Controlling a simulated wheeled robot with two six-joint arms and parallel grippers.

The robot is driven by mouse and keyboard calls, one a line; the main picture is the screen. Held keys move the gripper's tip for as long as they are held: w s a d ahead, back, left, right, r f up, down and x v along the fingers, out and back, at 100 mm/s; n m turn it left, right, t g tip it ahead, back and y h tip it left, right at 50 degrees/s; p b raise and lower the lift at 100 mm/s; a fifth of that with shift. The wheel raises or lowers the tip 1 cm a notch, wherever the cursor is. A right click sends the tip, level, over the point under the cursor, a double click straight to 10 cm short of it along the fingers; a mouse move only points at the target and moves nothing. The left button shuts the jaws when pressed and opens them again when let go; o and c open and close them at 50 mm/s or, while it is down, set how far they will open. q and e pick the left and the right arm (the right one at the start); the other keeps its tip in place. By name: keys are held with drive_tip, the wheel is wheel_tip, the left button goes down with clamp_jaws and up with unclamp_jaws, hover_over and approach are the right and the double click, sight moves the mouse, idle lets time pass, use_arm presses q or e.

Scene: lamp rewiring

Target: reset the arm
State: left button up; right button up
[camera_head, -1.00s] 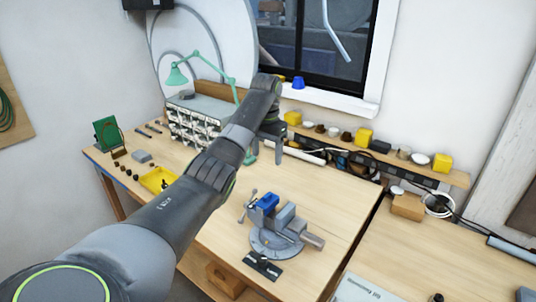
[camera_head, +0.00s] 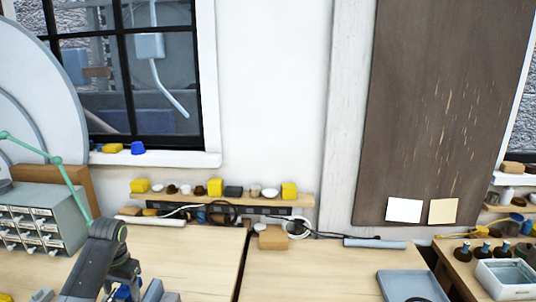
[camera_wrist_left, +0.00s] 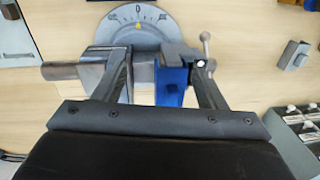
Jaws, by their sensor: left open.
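My left arm comes in at the lower left of the head view, and its gripper (camera_head: 122,276) points down over the bench, partly cut off by the lower edge. In the left wrist view the same gripper (camera_wrist_left: 160,62) is open, its two fingers apart. The grey vise (camera_wrist_left: 135,38) with a blue jaw part (camera_wrist_left: 171,82) shows below and between the fingers; I cannot tell if they touch it. Nothing is clearly held. In the head view only a bit of the vise (camera_head: 153,291) shows beside the gripper. My right gripper is not in view.
The drawer cabinet (camera_head: 40,222) and green lamp (camera_head: 62,172) stand left of my arm. A low shelf (camera_head: 215,198) with yellow blocks and small cups runs along the wall. A blue-grey tray (camera_head: 412,287) lies at lower right. The bench middle (camera_head: 210,258) is largely clear.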

use_arm(q)
drive_tip(key=s+d+f+t, duration=0.1)
drive_tip(key=s+d+f, duration=0.2)
drive_tip(key=s+f, duration=0.5)
drive_tip(key=s+d+f, duration=0.3)
drive_tip(key=s+f, duration=0.2)
drive_tip(key=s, duration=0.5)
drive_tip(key=s+d+r+n+t, duration=0.1)
drive_tip(key=s+d+r, duration=0.1)
drive_tip(key=s, duration=0.8)
drive_tip(key=s+d+r+n+t, duration=0.1)
drive_tip(key=s+r, duration=0.1)
drive_tip(key=s, duration=0.8)
wheel_tip(320, 180, down, 31)
drive_tip(key=a+g+b, duration=0.1)
drive_tip(key=a+b, duration=0.1)
drive_tip(key=b, duration=0.6)
drive_tip(key=s+d+f+b, duration=0.1)
drive_tip(key=s+f+b, duration=0.2)
drive_tip(key=s+f, duration=0.4)
drive_tip(key=s+f+g+b, duration=0.1)
drive_tip(key=s+f+b, duration=0.2)
drive_tip(key=s+f, duration=0.5)
wheel_tip(320, 180, down, 9)
drive_tip(key=shift+s+d+f, duration=0.1)
drive_tip(key=shift+s+d, duration=0.1)
drive_tip(key=shift+d, duration=0.2)
